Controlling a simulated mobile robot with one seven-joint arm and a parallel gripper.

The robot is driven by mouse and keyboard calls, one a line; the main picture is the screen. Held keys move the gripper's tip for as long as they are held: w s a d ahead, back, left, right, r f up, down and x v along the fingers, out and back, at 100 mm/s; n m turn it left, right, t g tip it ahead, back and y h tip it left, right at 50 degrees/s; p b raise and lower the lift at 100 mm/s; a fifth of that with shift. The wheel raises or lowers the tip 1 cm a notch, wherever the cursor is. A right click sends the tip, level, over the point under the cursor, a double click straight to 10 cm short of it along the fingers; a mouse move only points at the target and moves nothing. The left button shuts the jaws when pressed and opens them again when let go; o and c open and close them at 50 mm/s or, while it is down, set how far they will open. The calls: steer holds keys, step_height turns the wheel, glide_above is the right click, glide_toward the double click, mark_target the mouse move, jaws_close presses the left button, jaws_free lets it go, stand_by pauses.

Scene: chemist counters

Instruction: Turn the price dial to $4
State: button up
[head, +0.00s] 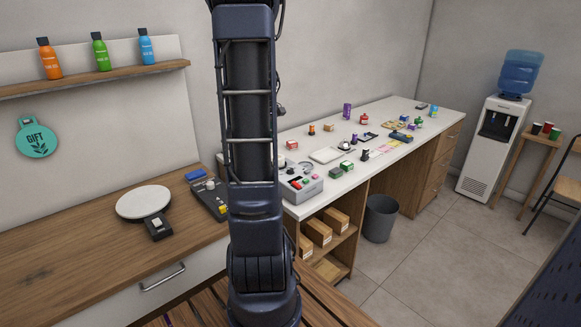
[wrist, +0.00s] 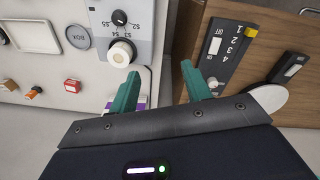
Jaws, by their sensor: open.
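The price dial (wrist: 120,18) is a small black knob on a grey panel (wrist: 147,40), at the top of the wrist view. Price labels from about $2 to $5 curve along its lower side; I cannot tell which one its mark points to. My gripper (wrist: 160,71) is open and empty, with two teal fingers apart. The fingers are below and to the right of the dial in the wrist view, not touching it. In the head view the dial is not clear; the grey box (head: 313,190) with coloured buttons stands on the white counter's near end, partly behind my arm.
A cream round knob (wrist: 121,53) sits beside the dial. A dark panel marked OFF, 1 to 4 (wrist: 222,50) lies on the wooden counter to the right. A round white plate (head: 143,201) is on that counter. Several small items crowd the white counter (head: 290,134).

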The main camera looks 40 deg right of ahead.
steer(key=n, duration=0.1)
glide_toward(291, 169)
steer(key=shift+g, duration=0.3)
steer(key=f, duration=0.5)
steer(key=w+f, duration=0.1)
steer(key=f, duration=0.2)
steer(key=shift+d+f, duration=0.15)
steer(key=c, duration=1)
